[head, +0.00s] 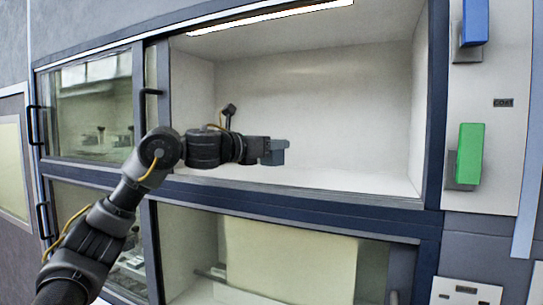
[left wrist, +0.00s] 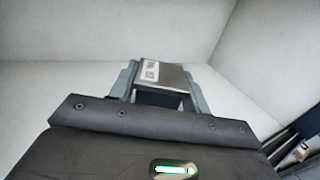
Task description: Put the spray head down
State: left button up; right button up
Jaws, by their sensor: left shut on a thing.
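The spray head (left wrist: 165,75) is a dark grey block with a small white printed label, held between the two blue-grey fingers of my left gripper (left wrist: 160,90) in the left wrist view. In the head view my left gripper (head: 274,152) points right, in front of or within the open upper compartment (head: 320,100). There the fingers and the spray head are too small to tell apart. I cannot tell how high the spray head is above the compartment floor (head: 330,181). My right gripper is not in view.
The compartment has pale bare walls and a clear floor, with a dark blue sill (head: 330,208) along the front. A glass sliding door (head: 95,108) stands at its left. A green block (head: 469,152) and a blue block (head: 475,22) are on the right panel.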

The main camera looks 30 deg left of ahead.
aim_at(264, 160)
pick_arm(q)
jog(key=shift+w+a+f, duration=0.1)
jog(key=shift+w+f, duration=0.15)
jog(key=shift+w+f+p, duration=0.1)
jog(key=shift+f+p, duration=0.85)
jog(key=shift+p, duration=0.1)
jog(key=shift+a+f, duration=0.2)
jog(key=shift+f, duration=0.45)
jog(key=shift+d, duration=0.15)
jog(key=shift+f, duration=0.1)
jog(key=o, duration=0.9)
jog(key=shift+f, duration=0.1)
jog(key=o, duration=0.4)
